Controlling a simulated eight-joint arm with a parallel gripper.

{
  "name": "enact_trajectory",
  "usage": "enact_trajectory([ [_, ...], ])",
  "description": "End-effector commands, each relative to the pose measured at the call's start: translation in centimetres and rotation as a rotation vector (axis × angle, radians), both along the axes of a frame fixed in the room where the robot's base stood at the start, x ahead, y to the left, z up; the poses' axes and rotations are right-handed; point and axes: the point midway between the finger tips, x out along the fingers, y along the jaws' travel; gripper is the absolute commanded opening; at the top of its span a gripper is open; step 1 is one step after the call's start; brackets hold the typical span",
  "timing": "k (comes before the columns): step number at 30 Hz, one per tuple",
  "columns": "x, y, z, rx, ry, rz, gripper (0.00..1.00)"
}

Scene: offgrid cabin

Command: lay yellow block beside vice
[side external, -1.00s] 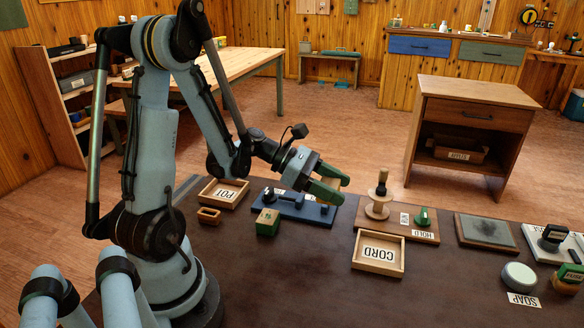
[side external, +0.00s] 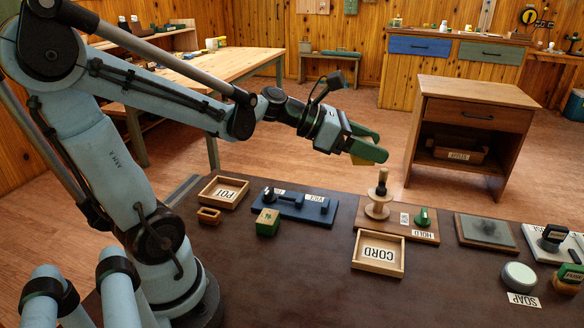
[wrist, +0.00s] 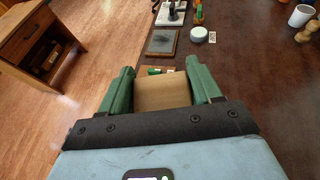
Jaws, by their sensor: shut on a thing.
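My gripper (side external: 376,147) is shut on a plain tan-yellow block (wrist: 162,91). In the wrist view the block sits between the two green fingers. In the side view only a little of the block (side external: 357,160) shows past the fingers. The gripper holds it in the air, well above the dark bench, behind and above the wooden spool board. A blue board (side external: 293,208) with dark fixtures and small labels lies on the bench to the lower left of the gripper.
A green block (side external: 267,222) stands in front of the blue board. POT tray (side external: 206,195) and CORD tray (side external: 364,267) lie on the bench. A spool (side external: 377,208) with an upright peg stands below the gripper. Bare bench lies between the green block and CORD tray.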

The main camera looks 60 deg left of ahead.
Motion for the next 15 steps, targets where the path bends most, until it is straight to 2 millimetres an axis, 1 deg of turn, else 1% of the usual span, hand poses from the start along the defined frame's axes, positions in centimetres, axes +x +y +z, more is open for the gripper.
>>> enact_trajectory([
  [1,0.0,-0.4,1.0,0.001,0.001,0.019,0.33],
  [3,0.0,-0.6,2.4,0.000,0.000,0.054,0.33],
  [9,-0.4,-1.3,5.8,0.000,0.000,0.137,0.33],
  [12,-0.7,-1.5,7.1,0.001,0.000,0.167,0.33],
  [15,-1.0,-1.7,8.0,0.001,-0.001,0.188,0.33],
])
